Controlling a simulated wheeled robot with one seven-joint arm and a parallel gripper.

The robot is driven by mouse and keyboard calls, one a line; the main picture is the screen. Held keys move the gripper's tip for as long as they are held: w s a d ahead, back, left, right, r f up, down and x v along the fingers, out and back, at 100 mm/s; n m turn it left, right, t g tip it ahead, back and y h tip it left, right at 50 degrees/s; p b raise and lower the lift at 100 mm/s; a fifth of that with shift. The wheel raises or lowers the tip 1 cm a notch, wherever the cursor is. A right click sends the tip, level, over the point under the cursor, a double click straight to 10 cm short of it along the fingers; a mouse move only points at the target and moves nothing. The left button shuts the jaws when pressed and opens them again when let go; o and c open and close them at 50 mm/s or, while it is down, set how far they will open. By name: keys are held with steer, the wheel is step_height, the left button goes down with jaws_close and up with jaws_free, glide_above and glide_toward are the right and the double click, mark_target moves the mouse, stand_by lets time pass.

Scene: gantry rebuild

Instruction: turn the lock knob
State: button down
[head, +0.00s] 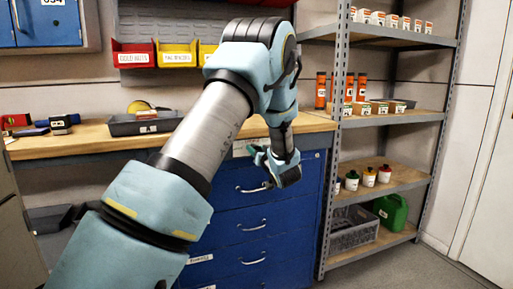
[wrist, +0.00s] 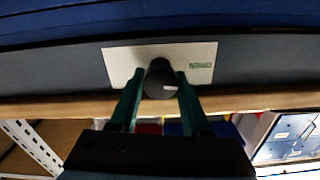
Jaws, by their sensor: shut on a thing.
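In the head view my gripper (head: 262,158) is at the top of the blue drawer cabinet (head: 235,228), just under the bench edge. The knob is hidden there behind my gripper.
The wooden bench top (head: 95,137) runs just above the knob and carries a grey tray (head: 145,123). A metal shelf rack (head: 338,150) with bottles and boxes stands close to the right of my gripper. Drawer handles (head: 252,226) stick out below.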

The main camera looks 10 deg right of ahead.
steer(key=m+p, duration=0.4)
steer(key=shift+d+r+m, duration=0.15)
steer(key=shift+r+m, duration=0.05)
steer(key=shift+m, duration=0.1)
steer(key=m+p, duration=0.3)
steer(key=m, duration=0.1)
steer(key=shift+f+m+p, duration=0.1)
steer(key=shift+m+p, duration=0.2)
steer(key=shift+p, duration=0.05)
steer(key=m+p, duration=0.2)
steer(key=m, duration=0.2)
steer(key=shift+f, duration=0.2)
steer(key=shift+f+m+p, duration=0.1)
steer(key=shift+m+p, duration=0.7)
steer(key=shift+m, duration=0.7)
steer(key=shift+c, duration=2)
jaws_free()
